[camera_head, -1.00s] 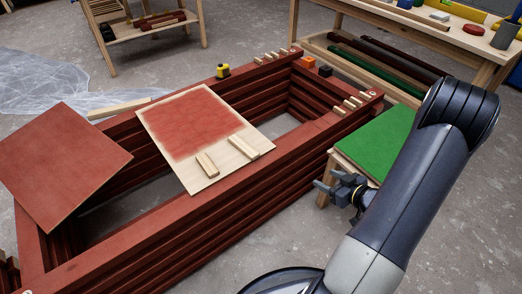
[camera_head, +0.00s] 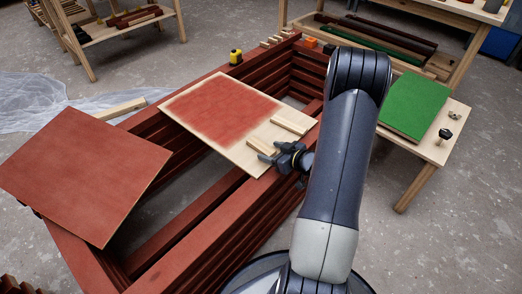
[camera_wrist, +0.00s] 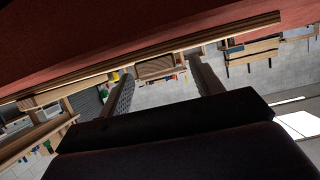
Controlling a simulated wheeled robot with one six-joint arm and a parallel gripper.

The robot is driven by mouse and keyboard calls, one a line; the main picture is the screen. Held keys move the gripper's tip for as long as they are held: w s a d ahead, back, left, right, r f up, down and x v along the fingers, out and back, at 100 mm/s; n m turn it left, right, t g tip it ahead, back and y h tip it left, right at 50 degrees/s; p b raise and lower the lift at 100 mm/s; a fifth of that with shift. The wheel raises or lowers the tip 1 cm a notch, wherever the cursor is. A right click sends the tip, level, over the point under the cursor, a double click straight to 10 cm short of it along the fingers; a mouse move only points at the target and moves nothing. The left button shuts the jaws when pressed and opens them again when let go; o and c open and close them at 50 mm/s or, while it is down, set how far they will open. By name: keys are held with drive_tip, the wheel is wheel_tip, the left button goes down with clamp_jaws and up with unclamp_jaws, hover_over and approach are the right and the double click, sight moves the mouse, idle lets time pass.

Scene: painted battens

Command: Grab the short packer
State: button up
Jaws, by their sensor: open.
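The short packer (camera_head: 260,146) is a small pale wooden block lying on the bare near strip of a part-painted board (camera_head: 201,136). A longer pale block (camera_head: 289,126) lies beside it, farther right. My gripper (camera_head: 271,153) is open at the near right end of the short packer, low over the board's edge. In the wrist view, tilted almost upside down, a wooden block end that looks like the short packer (camera_wrist: 161,68) shows between my open fingers (camera_wrist: 163,84). I cannot tell whether they touch it.
The board rests across a dark red batten stack (camera_head: 200,232). A red panel (camera_head: 80,175) lies to its left. A yellow tape measure (camera_head: 236,57) and several small blocks (camera_head: 278,40) are on the far rail. A green panel (camera_head: 414,105) lies on a low table at right.

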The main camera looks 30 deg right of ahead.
drive_tip(key=shift+w+a+f, duration=0.2)
drive_tip(key=shift+w+f, duration=0.05)
drive_tip(key=shift+w, duration=0.3)
drive_tip(key=shift+c, duration=0.5)
drive_tip(key=c, duration=1)
